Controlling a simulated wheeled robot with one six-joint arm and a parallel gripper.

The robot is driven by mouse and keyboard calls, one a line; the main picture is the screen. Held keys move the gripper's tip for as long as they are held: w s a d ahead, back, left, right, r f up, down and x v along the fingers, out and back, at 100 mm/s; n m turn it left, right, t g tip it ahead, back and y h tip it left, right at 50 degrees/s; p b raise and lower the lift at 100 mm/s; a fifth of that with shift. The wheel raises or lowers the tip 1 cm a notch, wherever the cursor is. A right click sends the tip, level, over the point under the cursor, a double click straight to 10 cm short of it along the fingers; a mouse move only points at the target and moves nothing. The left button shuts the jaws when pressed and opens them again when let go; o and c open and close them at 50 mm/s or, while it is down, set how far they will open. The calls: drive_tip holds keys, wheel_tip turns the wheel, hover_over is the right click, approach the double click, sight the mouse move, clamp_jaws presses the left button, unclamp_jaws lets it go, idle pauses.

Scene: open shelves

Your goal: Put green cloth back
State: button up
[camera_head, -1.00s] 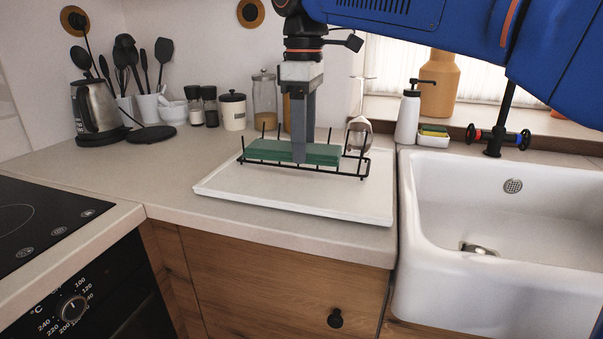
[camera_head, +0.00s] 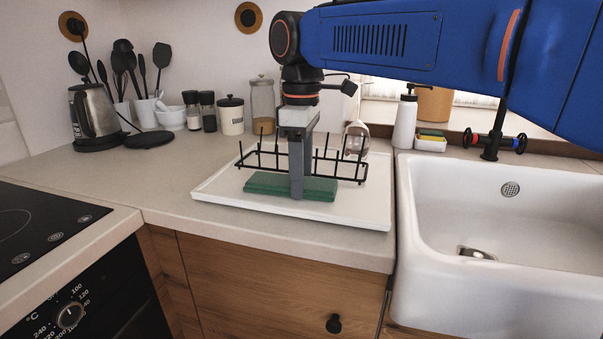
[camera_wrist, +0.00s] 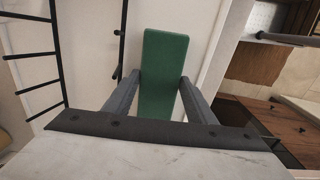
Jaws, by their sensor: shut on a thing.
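The green cloth (camera_head: 265,185) is a flat, folded block in the head view, low over the front part of the white tray (camera_head: 350,212). I cannot tell whether it touches the tray. My gripper (camera_head: 297,192) points down and is shut on the cloth. In the wrist view the cloth (camera_wrist: 164,75) runs lengthwise between the two fingers (camera_wrist: 160,92). The black wire rack (camera_head: 345,168) stands on the tray just behind the cloth. Its bars also show in the wrist view (camera_wrist: 36,57), left of the cloth and apart from it.
The white sink (camera_head: 440,195) is right of the tray. A soap bottle (camera_head: 406,122) and a sponge holder (camera_head: 430,145) stand behind it. A glass (camera_head: 356,138) stands behind the rack. Jars, utensils and a kettle (camera_head: 95,112) line the back left. The counter left of the tray is clear.

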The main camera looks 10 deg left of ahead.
sight(305, 181)
drive_tip(key=o, duration=1.1)
drive_tip(key=shift+f, duration=0.1)
wheel_tip(305, 181, up, 18)
drive_tip(key=shift+d+f, duration=0.25)
drive_tip(key=shift+d, duration=0.05)
